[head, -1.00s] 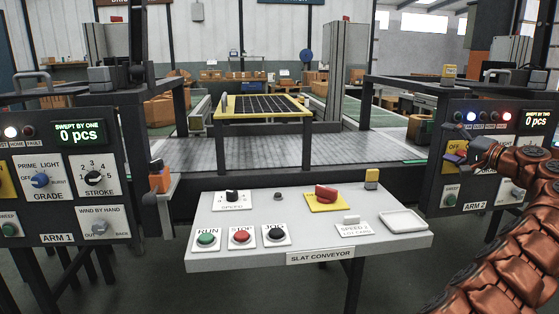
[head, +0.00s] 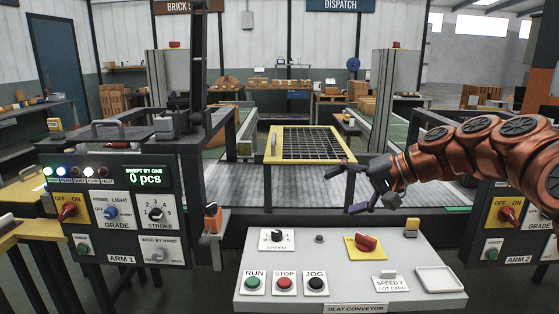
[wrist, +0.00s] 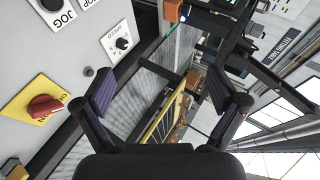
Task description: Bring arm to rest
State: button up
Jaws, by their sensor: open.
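My arm is copper-coloured and reaches in from the right in the head view. My gripper (head: 352,187) is open and empty, above the back edge of the slat conveyor panel and in front of the yellow-framed grid (head: 303,145). In the wrist view the two dark purple-grey fingers of my gripper (wrist: 160,95) stand wide apart with nothing between them. The slat conveyor panel (head: 345,255) lies below, with its red rotary switch (head: 367,243) on a yellow plate. The switch also shows in the wrist view (wrist: 45,106), left of the fingers.
The ARM 1 box (head: 120,215) stands at left with a display reading 0 pcs. The ARM 2 box (head: 500,220) is at right, partly hidden by my arm. Dark posts and rails frame the grey slatted conveyor (head: 240,185). Open air lies above the panel.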

jog(key=s+a+f+n+g+h+p, duration=0.1)
jog(key=s+a+f+g+h+p, duration=0.15)
jog(key=s, duration=0.55)
jog(key=s+a+f+n+g+h+p, duration=0.1)
jog(key=s+a+g+h+p, duration=0.2)
jog(key=s, duration=0.6)
jog(key=s+d+f+h+p, duration=0.1)
jog(key=s+d+p, duration=0.1)
jog(key=s, duration=0.5)
jog(key=s+d+f+g+h+p, duration=0.1)
jog(key=s+d+f+h+p, duration=0.1)
jog(key=s, duration=0.5)
jog(key=s+d+f+h+p, duration=0.1)
jog(key=s+d+h+p, duration=0.1)
jog(key=s+d+p, duration=0.2)
jog(key=s+d, duration=0.2)
jog(key=s, duration=0.1)
jog(key=shift+f+n, duration=0.3)
jog(key=shift+f, duration=0.05)
